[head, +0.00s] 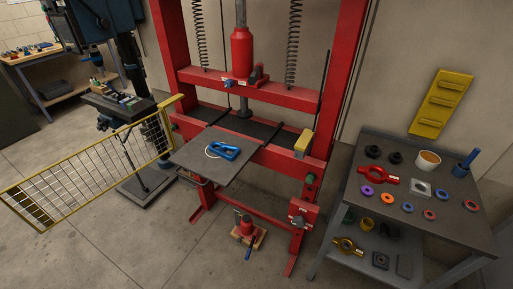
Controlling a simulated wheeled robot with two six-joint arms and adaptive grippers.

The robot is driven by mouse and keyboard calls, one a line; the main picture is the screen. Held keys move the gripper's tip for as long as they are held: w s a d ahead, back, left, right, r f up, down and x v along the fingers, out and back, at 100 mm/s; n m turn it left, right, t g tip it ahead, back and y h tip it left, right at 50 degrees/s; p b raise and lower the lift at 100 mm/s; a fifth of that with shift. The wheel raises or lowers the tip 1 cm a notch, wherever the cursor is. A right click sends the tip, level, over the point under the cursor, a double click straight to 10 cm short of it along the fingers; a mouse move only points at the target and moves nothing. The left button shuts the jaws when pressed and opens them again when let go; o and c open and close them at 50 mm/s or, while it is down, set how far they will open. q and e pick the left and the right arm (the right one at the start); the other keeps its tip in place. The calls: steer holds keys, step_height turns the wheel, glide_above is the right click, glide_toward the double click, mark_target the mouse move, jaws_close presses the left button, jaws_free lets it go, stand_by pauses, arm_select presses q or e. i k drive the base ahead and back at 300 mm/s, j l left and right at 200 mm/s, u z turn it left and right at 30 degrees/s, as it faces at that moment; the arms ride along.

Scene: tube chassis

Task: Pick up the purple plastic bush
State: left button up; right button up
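A small purple ring-shaped piece (367,191), which looks like the purple plastic bush, lies flat near the left front part of the dark grey table (450,222) at the right. A red flanged part lies just behind it and an orange ring to its right. No gripper touches it. Neither my left nor my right gripper is in view.
The table also bears a red flanged part (382,178), an orange ring (387,198), blue rings, a white cup (427,162) and black pieces. A red press (290,97) stands left of the table. A yellow mesh fence (95,165) is at left. Bare floor lies in front.

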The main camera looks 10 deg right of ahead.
mark_target(367, 190)
steer(key=z, duration=1.4)
steer(key=k+j+u, duration=0.1)
steer(key=j+u, duration=0.2)
steer(key=j, duration=0.5)
